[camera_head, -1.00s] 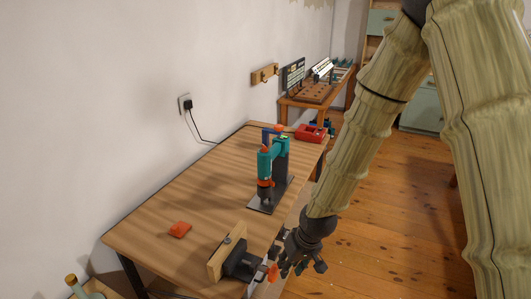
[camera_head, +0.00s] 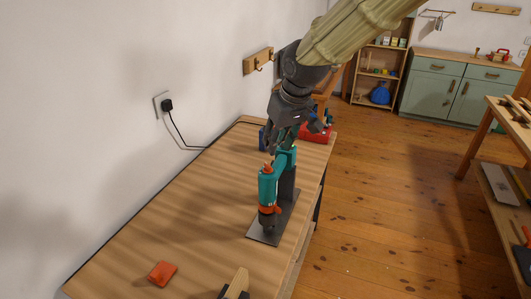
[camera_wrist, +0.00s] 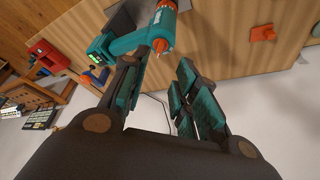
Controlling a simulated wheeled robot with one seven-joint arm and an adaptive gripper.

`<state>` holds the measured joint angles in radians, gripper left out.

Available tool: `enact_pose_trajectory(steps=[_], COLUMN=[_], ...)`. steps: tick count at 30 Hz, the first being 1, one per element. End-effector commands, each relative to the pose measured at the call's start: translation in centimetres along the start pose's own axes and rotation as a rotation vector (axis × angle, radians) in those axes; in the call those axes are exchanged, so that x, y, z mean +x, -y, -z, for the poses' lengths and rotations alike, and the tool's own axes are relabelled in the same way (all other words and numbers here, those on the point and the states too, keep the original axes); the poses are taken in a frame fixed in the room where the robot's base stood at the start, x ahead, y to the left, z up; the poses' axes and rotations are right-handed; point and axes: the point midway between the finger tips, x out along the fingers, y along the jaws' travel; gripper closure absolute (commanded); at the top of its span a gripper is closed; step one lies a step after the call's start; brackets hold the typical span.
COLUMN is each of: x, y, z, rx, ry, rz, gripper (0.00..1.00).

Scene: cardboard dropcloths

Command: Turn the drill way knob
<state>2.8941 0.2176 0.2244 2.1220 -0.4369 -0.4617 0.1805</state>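The drill (camera_head: 267,187), teal with orange parts, stands upright in a dark stand on a black base plate (camera_head: 262,236) on the workbench. My gripper (camera_head: 282,140) is at the top of the stand, beside the drill's upper end, with its fingers pointing down. In the wrist view my gripper (camera_wrist: 158,75) has its two teal-padded fingers apart, with nothing clearly between them. The drill (camera_wrist: 147,38) lies just beyond the fingertips there, nearer the left finger. I cannot tell whether that finger touches it. The way knob cannot be made out; my gripper hides the stand's top in the head view.
A red object (camera_head: 316,132) lies behind my gripper at the bench's far end. An orange piece (camera_head: 162,273) lies on the near part of the workbench (camera_head: 185,220). A black cable runs down the left wall.

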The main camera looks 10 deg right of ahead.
Motion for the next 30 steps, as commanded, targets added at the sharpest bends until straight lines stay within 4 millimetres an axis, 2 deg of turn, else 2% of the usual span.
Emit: enact_pose_trajectory(steps=[5, 21, 30], x=[0.6, 7.4, 10.0], y=[-0.1, -0.1, 0.0], z=[0.0, 0.0, 0.0], rx=[0.001, -0.001, -0.002], ry=[0.002, 0.002, 0.001], rz=[-0.003, -0.003, -0.002], gripper=[0.71, 0.71, 0.71])
